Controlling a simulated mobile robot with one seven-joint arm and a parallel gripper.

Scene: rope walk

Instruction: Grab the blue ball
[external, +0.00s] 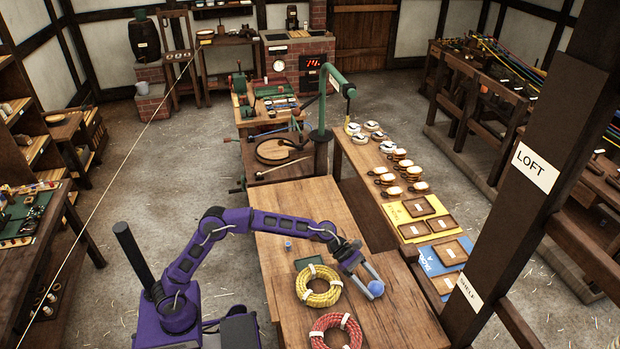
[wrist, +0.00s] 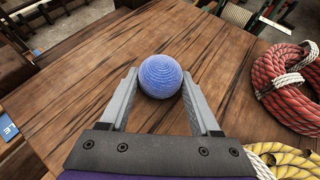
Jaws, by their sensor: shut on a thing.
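The blue ball (external: 376,288) is round with a fine wound texture. It also shows in the wrist view (wrist: 160,76), between the tips of my gripper (wrist: 158,84). In the external view my gripper (external: 366,287) is at the end of the purple arm, over the right part of the wooden table (external: 400,325). The two grey fingers are shut on the ball, one on each side. I cannot tell whether the ball touches the table top or is slightly above it.
A yellow rope coil (external: 318,300) lies just left of my gripper, and a red rope coil (external: 336,318) lies nearer the front. A small blue-grey object (external: 288,245) stands farther back on the table. A dark post (external: 530,165) rises to the right.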

